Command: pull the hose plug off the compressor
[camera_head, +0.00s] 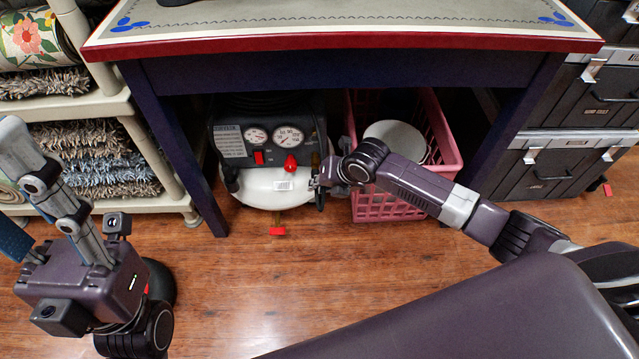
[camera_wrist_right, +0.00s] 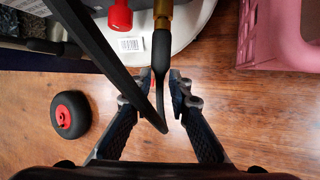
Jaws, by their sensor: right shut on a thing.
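The compressor (camera_head: 262,187) stands under the table, with a white tank, two gauges and a red knob. Its white tank (camera_wrist_right: 190,22) and brass fitting (camera_wrist_right: 162,14) show at the top of the right wrist view. The hose plug's black sleeve (camera_wrist_right: 162,48) runs straight from the brass fitting, with no visible gap. My right gripper (camera_head: 320,183) is at the tank's right side. Its fingers (camera_wrist_right: 167,88) are closed around the lower end of the sleeve, partly hidden by the looping black hose. My left gripper (camera_head: 50,190) is raised at the left, away from the compressor; its jaw gap is unclear.
A pink crate (camera_head: 385,207) holding a white round thing stands close right of the compressor. Dark table legs (camera_head: 192,170) flank the space. Shelves (camera_head: 150,208) with rugs stand left and dark drawer boxes (camera_head: 560,160) right.

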